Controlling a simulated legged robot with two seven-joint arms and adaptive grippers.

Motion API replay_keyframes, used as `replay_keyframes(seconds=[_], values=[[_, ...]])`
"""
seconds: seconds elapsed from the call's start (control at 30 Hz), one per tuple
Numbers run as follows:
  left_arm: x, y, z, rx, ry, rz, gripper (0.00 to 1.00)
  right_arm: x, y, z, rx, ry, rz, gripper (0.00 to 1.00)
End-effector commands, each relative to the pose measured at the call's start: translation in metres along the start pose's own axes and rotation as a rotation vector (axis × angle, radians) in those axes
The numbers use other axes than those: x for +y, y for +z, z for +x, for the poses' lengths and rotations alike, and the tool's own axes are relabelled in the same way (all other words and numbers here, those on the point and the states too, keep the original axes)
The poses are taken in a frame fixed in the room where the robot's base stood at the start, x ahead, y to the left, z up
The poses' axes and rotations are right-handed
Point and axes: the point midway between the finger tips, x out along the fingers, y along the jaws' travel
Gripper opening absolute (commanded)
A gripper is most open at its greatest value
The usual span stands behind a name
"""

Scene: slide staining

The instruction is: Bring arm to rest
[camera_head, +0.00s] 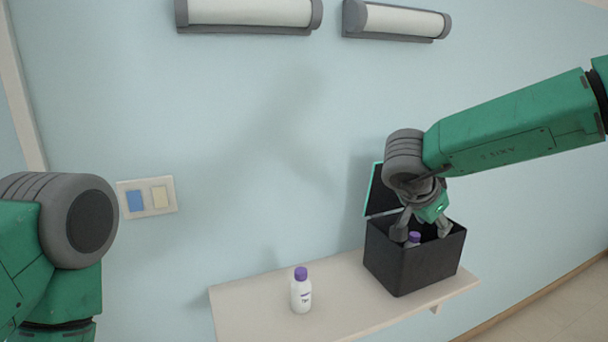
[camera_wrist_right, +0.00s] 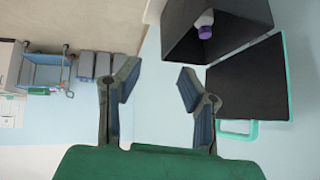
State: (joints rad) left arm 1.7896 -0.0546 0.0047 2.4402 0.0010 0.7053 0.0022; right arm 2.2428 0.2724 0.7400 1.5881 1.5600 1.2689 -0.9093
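My right gripper (camera_head: 421,232) is at the open black box (camera_head: 412,268) on the shelf, its fingers over the box mouth in the head view. In the right wrist view the right gripper (camera_wrist_right: 157,84) has its two fingers spread, with nothing between them. A white bottle with a purple cap (camera_wrist_right: 205,24) is inside the box. Its purple cap (camera_head: 414,237) shows between the fingers in the head view. The box lid (camera_wrist_right: 248,85) with a teal rim stands open. My left arm shows at the left of the head view; its gripper is out of frame.
A second white bottle with a purple cap (camera_head: 301,291) stands upright on the pale shelf (camera_head: 250,308), left of the box. Two wall fixtures (camera_head: 250,13) hang above, and a switch plate (camera_head: 147,197) is at the left. A blue cart (camera_wrist_right: 45,72) shows in the wrist view.

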Motion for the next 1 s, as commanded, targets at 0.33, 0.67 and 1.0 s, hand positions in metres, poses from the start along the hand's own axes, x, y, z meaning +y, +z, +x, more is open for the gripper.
replay_keyframes(seconds=[0.33, 0.67, 1.0], values=[[0.001, 0.004, 0.063, -0.002, 0.0, 0.0, 0.4, 0.078, 0.159, 0.154, 0.122, -0.181, -0.388, 0.34], [0.001, 0.007, 0.116, -0.001, 0.0, 0.0, 0.4, 0.241, 0.332, 0.232, -0.168, -0.325, -0.806, 0.34], [0.001, 0.009, 0.153, -0.001, 0.0, 0.0, 0.4, 0.418, 0.422, 0.225, -0.585, -0.278, -1.054, 0.34]])
